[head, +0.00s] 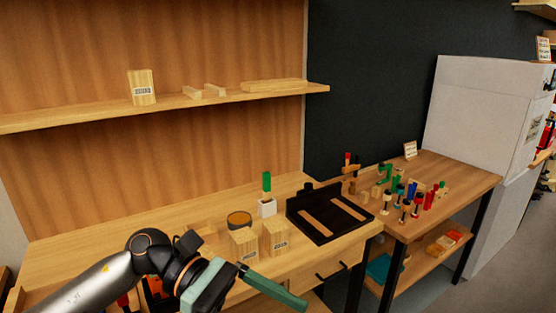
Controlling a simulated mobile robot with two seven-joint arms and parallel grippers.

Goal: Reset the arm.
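My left arm comes in from the lower left, in front of the bench. Its gripper (275,288) reaches toward the lower middle of the view, with one long green finger showing, pointing right and slightly down. The teal gripper body runs off the bottom edge. The second finger cannot be made out, so its opening is unclear. No held object shows. My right arm and gripper are not in view.
The wooden bench (90,245) holds two wooden blocks (243,245), a round tin (239,219), a white holder with a green-topped item (267,206), and a black tray (330,213). A side table (450,172) carries several small coloured tools. A shelf (60,117) hangs above.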

